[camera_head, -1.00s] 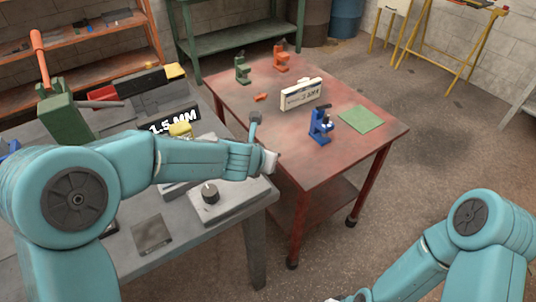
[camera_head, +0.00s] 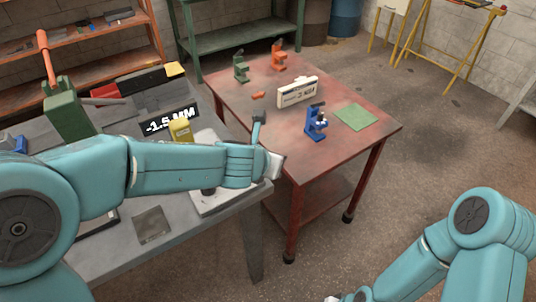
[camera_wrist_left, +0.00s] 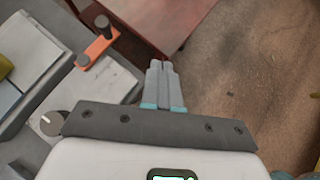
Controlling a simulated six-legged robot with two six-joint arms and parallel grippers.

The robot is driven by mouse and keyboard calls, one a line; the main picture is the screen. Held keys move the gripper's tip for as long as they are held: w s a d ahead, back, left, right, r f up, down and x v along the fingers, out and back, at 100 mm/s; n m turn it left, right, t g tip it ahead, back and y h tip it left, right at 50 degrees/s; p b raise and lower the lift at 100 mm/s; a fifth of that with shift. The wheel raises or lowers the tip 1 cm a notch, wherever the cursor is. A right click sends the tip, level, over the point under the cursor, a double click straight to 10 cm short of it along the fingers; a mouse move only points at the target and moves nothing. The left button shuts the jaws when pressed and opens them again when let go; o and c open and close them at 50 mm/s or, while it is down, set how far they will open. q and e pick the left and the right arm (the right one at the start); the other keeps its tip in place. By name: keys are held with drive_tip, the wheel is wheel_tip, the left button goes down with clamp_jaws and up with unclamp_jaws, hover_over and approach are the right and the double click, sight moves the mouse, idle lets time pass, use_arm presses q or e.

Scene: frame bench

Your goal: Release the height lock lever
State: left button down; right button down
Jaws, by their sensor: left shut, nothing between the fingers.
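An orange lever (camera_wrist_left: 98,46) with a dark upright knob at its far end and a dark pivot at its near end shows in the left wrist view, left of my fingers. I take it as the height lock lever; in the head view I cannot make it out. My left gripper (camera_wrist_left: 162,68) is shut and empty, apart from the lever and to its right. In the head view my left gripper (camera_head: 277,166) is past the right edge of the grey bench (camera_head: 190,233). My right arm enters at lower right, its fingers out of view.
A black "-1.5 MM" readout (camera_head: 172,118) stands on the bench. A round dial (camera_wrist_left: 52,122) is near my left wrist.

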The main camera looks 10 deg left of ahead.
use_arm(q)
drive_tip(key=shift+s+d+r, duration=0.15)
drive_tip(key=shift+s+r, duration=0.35)
drive_tip(key=shift+r, duration=0.05)
drive_tip(key=shift+s+d+r, duration=0.1)
drive_tip(key=shift+s+d, duration=0.05)
